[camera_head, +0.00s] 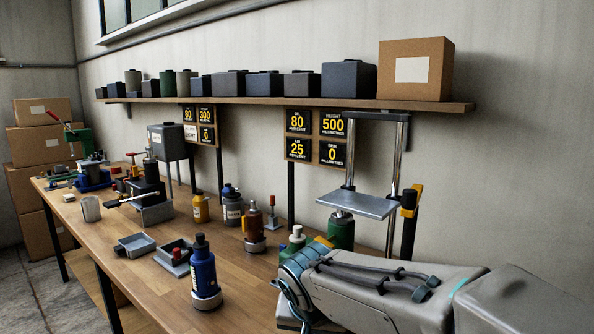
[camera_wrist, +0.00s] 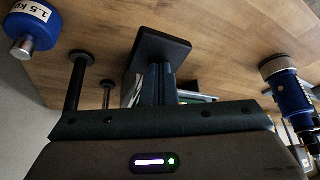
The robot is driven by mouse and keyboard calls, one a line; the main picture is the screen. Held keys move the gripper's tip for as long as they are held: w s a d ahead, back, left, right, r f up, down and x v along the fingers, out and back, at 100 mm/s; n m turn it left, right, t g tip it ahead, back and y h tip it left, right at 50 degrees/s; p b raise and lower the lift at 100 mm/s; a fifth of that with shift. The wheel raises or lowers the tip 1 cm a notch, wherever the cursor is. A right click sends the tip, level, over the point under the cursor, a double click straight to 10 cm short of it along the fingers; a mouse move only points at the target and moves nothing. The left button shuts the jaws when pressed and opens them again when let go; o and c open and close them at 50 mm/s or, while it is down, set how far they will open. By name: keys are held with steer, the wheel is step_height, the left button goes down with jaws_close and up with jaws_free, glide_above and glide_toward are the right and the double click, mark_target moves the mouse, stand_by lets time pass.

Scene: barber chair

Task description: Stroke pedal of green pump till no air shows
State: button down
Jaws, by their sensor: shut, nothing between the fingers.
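A green cylinder (camera_head: 341,231), which looks like the green pump, stands under a grey lift plate (camera_head: 358,204) at the right of the bench. My arm hides its lower part, and I cannot make out its pedal. A sign behind it seems to read air 25 (camera_head: 298,149); the sign right of that reads 0 (camera_head: 332,154). Another green device (camera_head: 77,142) with a red-tipped lever stands at the far left. In the wrist view my gripper (camera_wrist: 160,48) is shut and empty above the wooden bench. My gripper's fingers cannot be made out in the head view.
A blue bottle (camera_head: 203,272) stands near the front edge, also in the wrist view (camera_wrist: 291,92). A blue 1.5 kg weight (camera_wrist: 34,22) shows at upper left there. Grey trays (camera_head: 135,245), an orange-brown bottle (camera_head: 253,222) and several tools crowd the bench (camera_head: 132,282).

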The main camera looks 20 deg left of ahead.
step_height(320, 180, down, 2)
steer(key=shift+w+d+f+b, duration=0.1)
steer(key=shift+w+b, duration=0.05)
steer(key=shift+b, duration=0.3)
steer(key=r+p, duration=0.1)
steer(key=r, duration=0.1)
steer(key=r+p, duration=0.3)
steer(key=r, duration=0.1)
steer(key=shift+s+r, duration=0.15)
steer(key=shift+s, duration=0.1)
steer(key=f+b, duration=0.3)
steer(key=f, duration=0.1)
steer(key=f+b, duration=0.2)
steer(key=shift+w+f+b, duration=0.1)
steer(key=shift+w+b, duration=0.2)
steer(key=shift+s+r+p, duration=0.15)
steer(key=shift+r+p, duration=0.9)
steer(key=shift+r, duration=0.5)
steer(key=shift+s+r+p, duration=0.15)
steer(key=shift+r+p, duration=0.9)
steer(key=shift+r, duration=0.45)
steer(key=shift+f, duration=0.1)
